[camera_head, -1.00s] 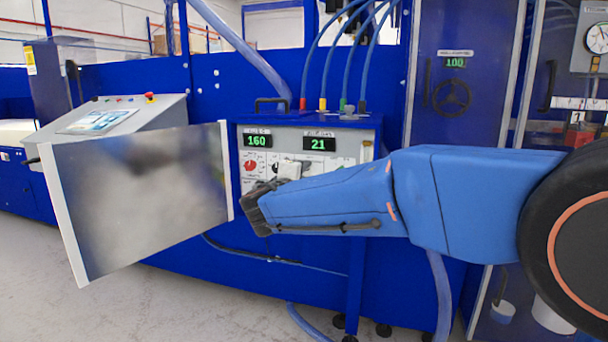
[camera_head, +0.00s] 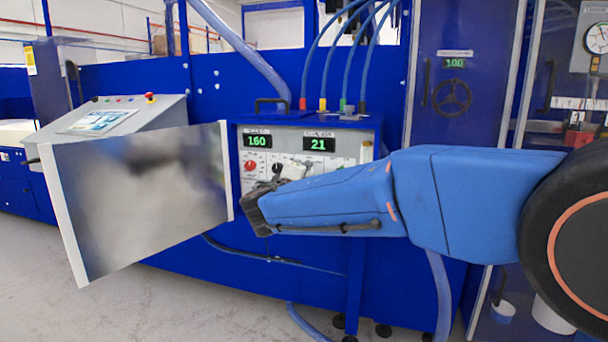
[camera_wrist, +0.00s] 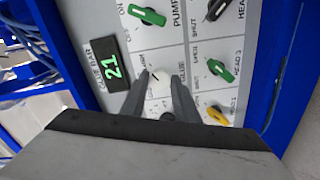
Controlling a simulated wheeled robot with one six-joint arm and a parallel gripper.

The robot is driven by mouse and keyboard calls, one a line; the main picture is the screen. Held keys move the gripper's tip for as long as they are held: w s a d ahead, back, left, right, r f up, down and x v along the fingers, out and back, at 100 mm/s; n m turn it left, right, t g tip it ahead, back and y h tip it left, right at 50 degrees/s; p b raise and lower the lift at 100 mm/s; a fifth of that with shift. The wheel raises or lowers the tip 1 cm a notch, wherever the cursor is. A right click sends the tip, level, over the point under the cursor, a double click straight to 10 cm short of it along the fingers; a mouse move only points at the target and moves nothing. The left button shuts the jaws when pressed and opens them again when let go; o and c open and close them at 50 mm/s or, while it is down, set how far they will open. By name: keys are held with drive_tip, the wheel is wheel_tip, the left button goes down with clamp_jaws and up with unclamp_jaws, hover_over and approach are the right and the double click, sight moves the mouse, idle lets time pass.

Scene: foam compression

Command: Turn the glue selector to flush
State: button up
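The small position labels around the knob are partly covered by the fingers and too small to read surely. In the head view my gripper (camera_head: 292,172) is at the control panel (camera_head: 346,161) and hides the selector there.
Green displays read 160 (camera_head: 257,141) and 21 (camera_head: 319,144). An open metal door (camera_head: 140,200) stands left of the panel.

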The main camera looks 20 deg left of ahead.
drive_tip(key=o, duration=0.3)
drive_tip(key=shift+s, duration=0.15)
drive_tip(key=s, duration=1.7)
drive_tip(key=shift+s, duration=0.1)
